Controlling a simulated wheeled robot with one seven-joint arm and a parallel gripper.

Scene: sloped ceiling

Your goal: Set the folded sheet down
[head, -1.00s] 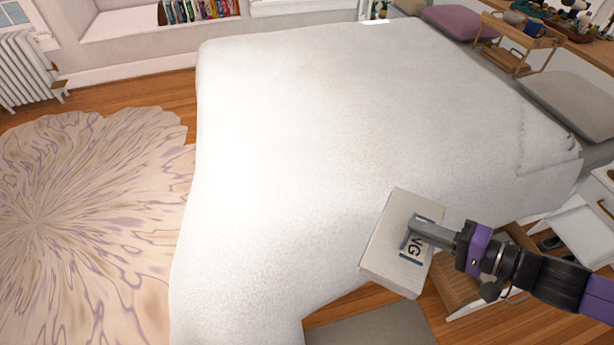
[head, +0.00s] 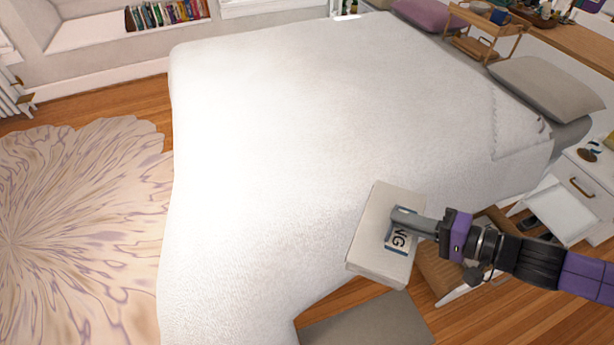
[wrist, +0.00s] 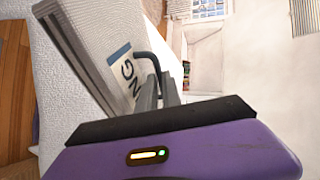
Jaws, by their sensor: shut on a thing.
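The folded sheet (head: 378,215) is a pale, flat, box-like bundle with a dark-edged label showing the letters "NG". My gripper (head: 400,222) is shut on it near the label and holds it at the near right edge of the white bed (head: 270,120). In the head view it overlaps the bed's edge; I cannot tell whether it touches the bed. In the wrist view, the sheet (wrist: 105,45) fills the upper left, with my gripper's fingers (wrist: 152,88) at its label. The far side of the sheet is hidden.
The bed's top is broad and clear. A grey pillow (head: 545,85) and a wooden tray stand (head: 485,32) are at the upper right. A white nightstand (head: 585,185) is at right. A brown wooden stool or seat (head: 440,270) is below my arm. A patterned rug (head: 80,220) lies at left.

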